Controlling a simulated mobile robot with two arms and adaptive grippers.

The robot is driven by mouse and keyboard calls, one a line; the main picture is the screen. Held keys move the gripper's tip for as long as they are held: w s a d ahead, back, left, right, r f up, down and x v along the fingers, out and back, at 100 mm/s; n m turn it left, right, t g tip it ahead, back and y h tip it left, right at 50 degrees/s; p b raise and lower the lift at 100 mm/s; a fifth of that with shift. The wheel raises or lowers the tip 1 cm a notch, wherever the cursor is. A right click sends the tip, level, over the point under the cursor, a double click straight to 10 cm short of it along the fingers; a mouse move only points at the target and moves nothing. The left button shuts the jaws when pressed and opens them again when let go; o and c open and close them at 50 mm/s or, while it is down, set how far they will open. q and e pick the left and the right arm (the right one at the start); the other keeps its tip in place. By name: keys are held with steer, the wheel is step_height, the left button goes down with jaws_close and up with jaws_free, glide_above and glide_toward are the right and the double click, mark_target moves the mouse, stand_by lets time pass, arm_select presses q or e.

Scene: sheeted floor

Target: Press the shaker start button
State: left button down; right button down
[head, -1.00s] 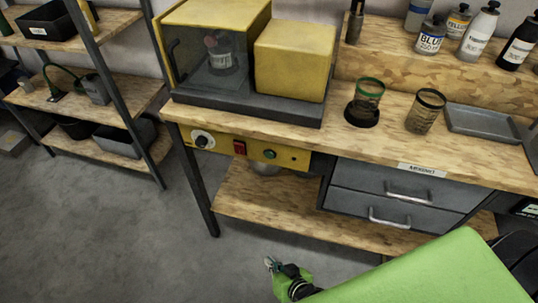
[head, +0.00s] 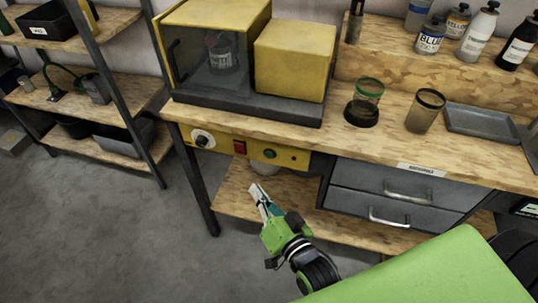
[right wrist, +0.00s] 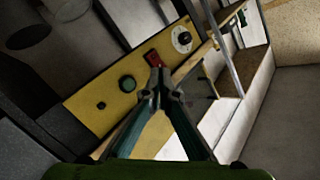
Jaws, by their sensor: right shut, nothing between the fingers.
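The yellow shaker (head: 212,45) stands on the workbench with a dark window, and a container shows inside. Its yellow control panel (head: 220,146) is under the bench's front edge. The panel carries a white dial (head: 203,139), a red switch (head: 239,147) and a round green button (head: 269,154). In the right wrist view the green button (right wrist: 127,84) is left of the fingertips and the red switch (right wrist: 152,58) is just above them. My right gripper (head: 257,190) is shut and empty, below and in front of the panel. My left gripper is out of view.
Grey drawers (head: 395,195) are right of the panel, with a lower wooden shelf (head: 240,195) below. Cups, a grey tray (head: 480,121) and bottles stand on the bench. A shelving rack (head: 105,80) is at left. The floor in front is clear.

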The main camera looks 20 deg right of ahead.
mark_target(269, 155)
steer(key=w+d+b, duration=0.1)
steer(key=w+d, duration=0.4)
steer(key=w, duration=0.2)
stand_by(0.5)
steer(key=shift+d, duration=0.1)
steer(key=shift+w+d, duration=0.1)
steer(key=shift+w, duration=0.1)
stand_by(1.1)
steer(key=shift+w+d, duration=0.15)
steer(key=shift+w, duration=0.05)
